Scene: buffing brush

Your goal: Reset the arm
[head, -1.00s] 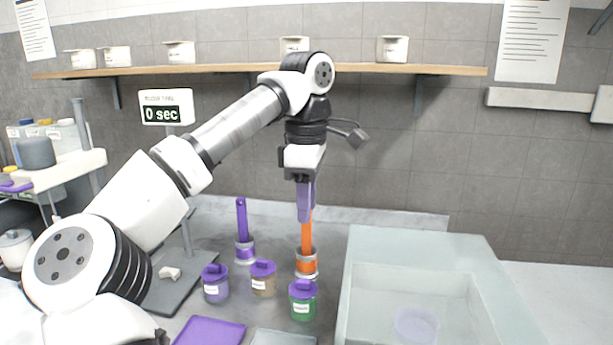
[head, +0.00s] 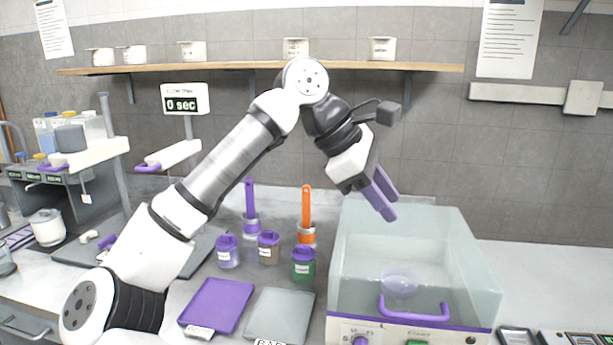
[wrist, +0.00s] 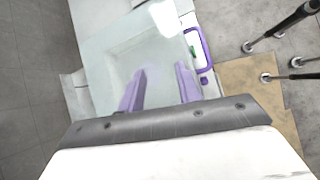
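My arm is raised and bent in the head view. My gripper (head: 388,194) tilts down to the right, above the back left part of a clear box-shaped machine (head: 465,250). Its two purple fingers stand apart with nothing between them. They also show apart in the wrist view (wrist: 160,90), with the clear machine (wrist: 115,60) beyond them. An orange-handled brush (head: 306,205) stands upright in an orange-banded holder, left of my gripper and apart from it. A purple-handled brush (head: 250,198) stands in a holder further left.
Three lidded jars, purple (head: 228,252), brown (head: 268,248) and green (head: 303,265), stand before the brushes. A purple mat (head: 217,305) and a grey mat (head: 280,315) lie in front. A timer (head: 185,105) reads 0 sec. A shelf (head: 350,66) with white containers runs behind my arm.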

